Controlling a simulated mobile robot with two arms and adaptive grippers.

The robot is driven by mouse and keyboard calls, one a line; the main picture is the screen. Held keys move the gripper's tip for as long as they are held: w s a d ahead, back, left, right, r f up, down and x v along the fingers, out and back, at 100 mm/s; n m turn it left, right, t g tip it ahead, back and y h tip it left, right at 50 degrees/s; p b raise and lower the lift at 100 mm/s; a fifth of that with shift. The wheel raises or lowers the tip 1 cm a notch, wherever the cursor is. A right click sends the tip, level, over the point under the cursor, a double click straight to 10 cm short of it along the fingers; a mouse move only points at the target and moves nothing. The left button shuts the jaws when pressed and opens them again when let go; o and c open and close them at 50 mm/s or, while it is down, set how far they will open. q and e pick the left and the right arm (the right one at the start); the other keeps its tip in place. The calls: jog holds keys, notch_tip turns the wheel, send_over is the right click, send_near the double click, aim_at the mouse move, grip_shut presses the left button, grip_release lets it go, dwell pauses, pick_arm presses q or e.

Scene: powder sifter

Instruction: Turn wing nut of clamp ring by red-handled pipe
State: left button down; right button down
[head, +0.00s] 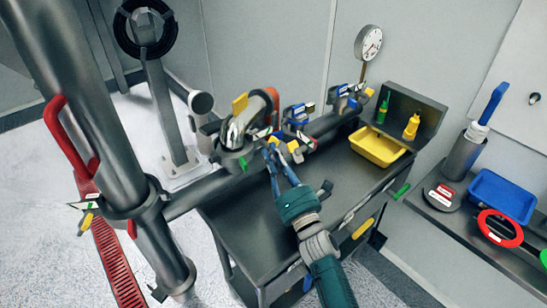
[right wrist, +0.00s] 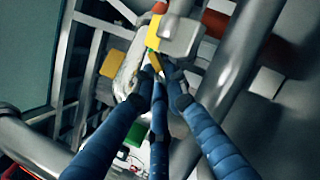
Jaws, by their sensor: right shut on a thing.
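My right gripper (head: 271,150) comes in from the lower right in the head view, its blue fingers closed together at a clamp ring on the horizontal pipe. In the right wrist view the blue fingers (right wrist: 157,75) meet on a small yellow wing nut (right wrist: 154,64). The ring itself is mostly hidden behind the fingers. Just above stands a bright metal pipe elbow with a red-orange handle (head: 272,100). Another red handle (head: 66,140) shows by the thick pipe at left, with a yellow wing nut (head: 87,221) near its joint. My left gripper is not in view.
Several more clamps with blue and yellow parts sit along the horizontal pipe (head: 195,196). A dark cart (head: 250,215) stands below, with a yellow tray (head: 377,147) at its back. A blue tray (head: 503,196) and red ring (head: 500,228) lie on the right bench.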

jog(key=shift+w+d+f+n+g+y+b, duration=0.15)
jog(key=shift+n+y+b, duration=0.55)
jog(key=shift+n+b, duration=0.8)
jog(key=shift+s+a+n+g+y+b, duration=0.15)
jog(key=shift+n+y+b, duration=0.55)
jog(key=shift+n+b, duration=0.75)
jog(key=shift+w+d+f+n+g+y+b, duration=0.15)
jog(key=shift+n+y+b, duration=0.55)
jog(key=shift+n+b, duration=0.8)
jog(key=c, duration=1.7)
grip_release()
jog(key=shift+c, duration=0.2)
jog(key=shift+r, duration=0.1)
